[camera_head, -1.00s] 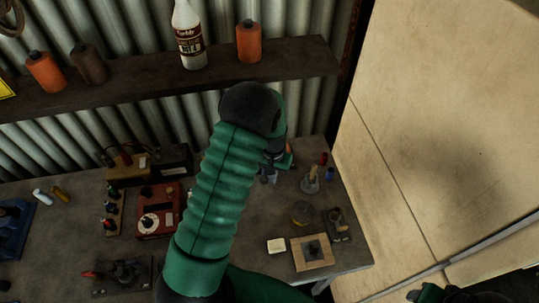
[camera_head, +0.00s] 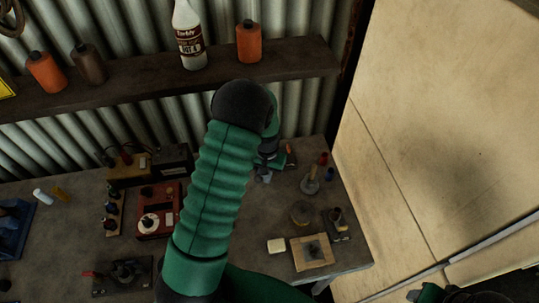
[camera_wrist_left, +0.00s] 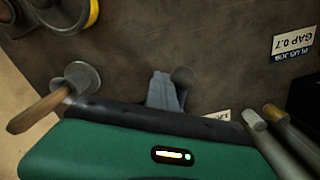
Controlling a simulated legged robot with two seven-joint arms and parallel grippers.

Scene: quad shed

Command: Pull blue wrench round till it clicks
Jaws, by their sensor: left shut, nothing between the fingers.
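My left gripper (camera_head: 264,176) is over the back right of the workbench, partly hidden behind my green forearm in the head view. In the left wrist view its grey fingers (camera_wrist_left: 166,92) are together with nothing between them, above the dark bench top. I cannot make out a blue wrench for certain in either view.
A metal-based item (camera_head: 310,181) stands right of the gripper. A square board (camera_head: 312,262) and a round tin (camera_head: 302,212) lie nearer. A red box (camera_head: 155,222) is at the left. A shelf (camera_head: 130,82) with bottles runs above the bench; a pale panel (camera_head: 440,120) stands at right.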

